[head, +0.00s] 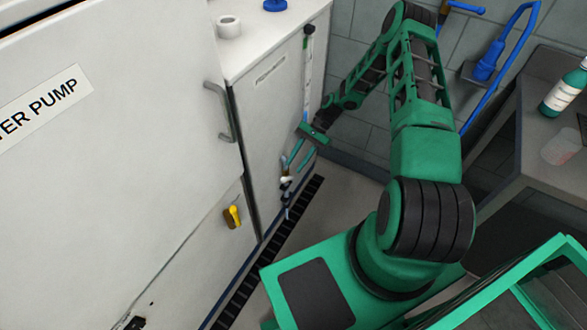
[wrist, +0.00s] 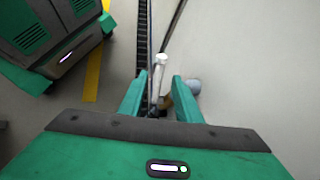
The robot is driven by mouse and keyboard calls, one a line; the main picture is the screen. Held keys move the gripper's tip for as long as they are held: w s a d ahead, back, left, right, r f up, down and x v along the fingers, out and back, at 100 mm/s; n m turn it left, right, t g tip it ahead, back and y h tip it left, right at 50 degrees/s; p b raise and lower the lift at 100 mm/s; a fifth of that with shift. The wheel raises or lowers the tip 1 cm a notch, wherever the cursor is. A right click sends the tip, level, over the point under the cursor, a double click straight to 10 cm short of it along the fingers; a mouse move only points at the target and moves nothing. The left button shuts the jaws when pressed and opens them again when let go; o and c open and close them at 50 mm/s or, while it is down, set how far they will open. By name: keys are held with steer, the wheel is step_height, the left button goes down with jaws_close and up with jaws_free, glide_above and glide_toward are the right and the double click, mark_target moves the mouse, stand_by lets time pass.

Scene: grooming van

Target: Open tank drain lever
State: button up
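The tank (head: 268,110) is the white cabinet with a small label and an upright sight tube (head: 306,62) on its side edge. Below the tube is a small valve with a pale lever (head: 287,182), which I take to be the drain lever. In the wrist view a pale-tipped lever or rod (wrist: 160,62) stands in line with the gap between my fingers. My gripper (head: 297,162) is just above the valve, pointing down, and also shows in the wrist view (wrist: 161,84). Its green fingers are apart. I cannot tell whether they touch the lever; its base is hidden.
A larger white cabinet with a pump label (head: 45,103) stands at the left, with a grey handle (head: 221,112) and a yellow lever (head: 232,216). A dark floor grate (head: 262,258) runs along the cabinets. A grey table (head: 538,150) with a bottle (head: 565,93) is at right.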

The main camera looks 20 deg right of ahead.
steer(key=v, duration=0.2)
steer(key=shift+d+r, duration=0.15)
steer(key=shift+d, duration=0.15)
steer(key=c, duration=0.5)
steer(key=shift+s+d+f+m, duration=0.15)
steer(key=shift+s+f+m, duration=0.15)
steer(key=shift+m, duration=0.1)
jaws_close()
steer(key=m+t+y, duration=0.3)
steer(key=m+t, duration=0.5)
steer(key=m, duration=1.2)
glide_toward(287, 178)
steer(key=s+d+f, duration=0.2)
steer(key=s+d, duration=0.1)
steer(key=s, duration=0.3)
steer(key=w+a+f, duration=0.3)
steer(key=w+a, duration=0.4)
steer(key=a, duration=0.1)
steer(key=shift+a+f, duration=0.2)
steer(key=shift+f, duration=0.15)
